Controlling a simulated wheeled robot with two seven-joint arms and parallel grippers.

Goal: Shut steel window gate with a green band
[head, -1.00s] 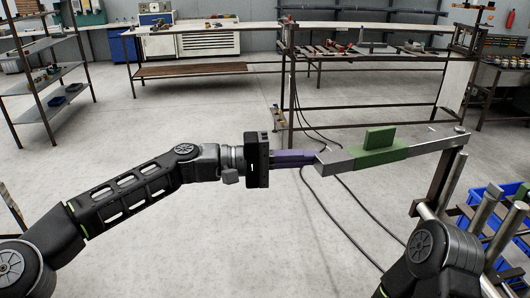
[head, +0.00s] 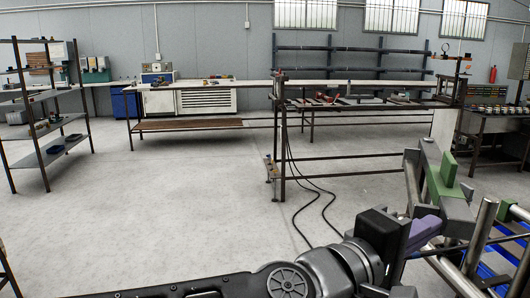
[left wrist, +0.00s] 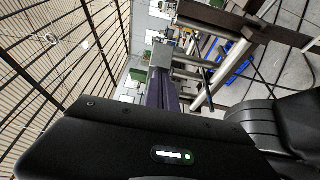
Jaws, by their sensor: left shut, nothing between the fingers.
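The steel gate bar with a green band (head: 438,186) and an upright green tab (head: 448,168) stands at the right of the head view. It runs from a far end near a steel post (head: 412,182) to a near grey end (head: 459,218). My left gripper (head: 424,232), with purple fingers, is shut and empty just left of the near end. In the left wrist view the purple fingers (left wrist: 162,90) point at a grey steel block end (left wrist: 161,54). Whether they touch the bar is unclear. My right gripper is out of view.
Steel rods and rails (head: 482,235) with blue bins (head: 488,262) stand at the lower right, close to my left gripper. A long workbench (head: 350,104) stands behind. Black cables (head: 318,205) lie on the floor.

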